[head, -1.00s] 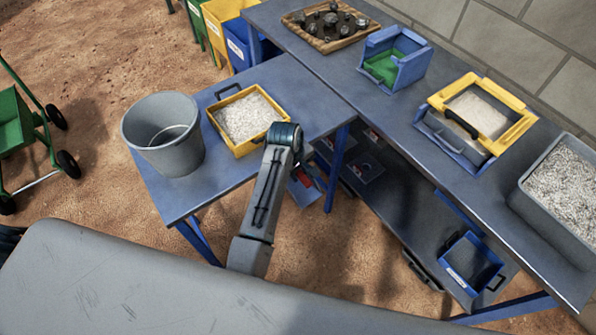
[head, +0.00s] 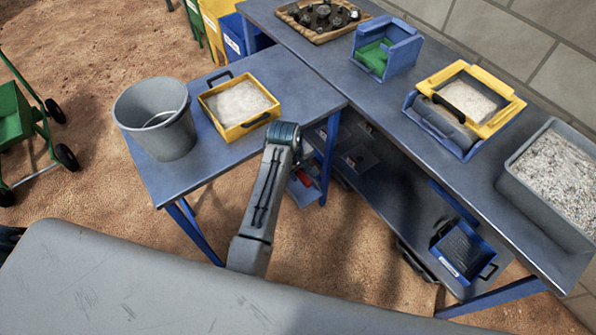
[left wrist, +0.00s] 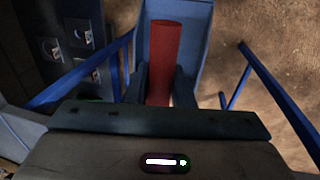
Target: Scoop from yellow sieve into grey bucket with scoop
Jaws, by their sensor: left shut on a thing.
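The yellow sieve (head: 207,114) sits on the blue side table, holding pale crushed material, with dark handles at its ends. The grey bucket (head: 165,138) stands upright to its left on the same table and looks empty. My left gripper (left wrist: 160,88) is shut on the red handle of the scoop (left wrist: 161,50); the blue scoop body extends beyond it. In the head view the scoop (head: 303,178) shows only partly, below the table's right edge and apart from sieve and bucket. My left forearm hides most of the gripper there. My right gripper is not in view.
A long blue bench carries a wooden tray (head: 293,22), a blue box with green inside (head: 358,50), another yellow frame on a blue base (head: 513,108) and a grey bin of gravel (head: 510,180). A shelf lies beneath. The side table's front is clear.

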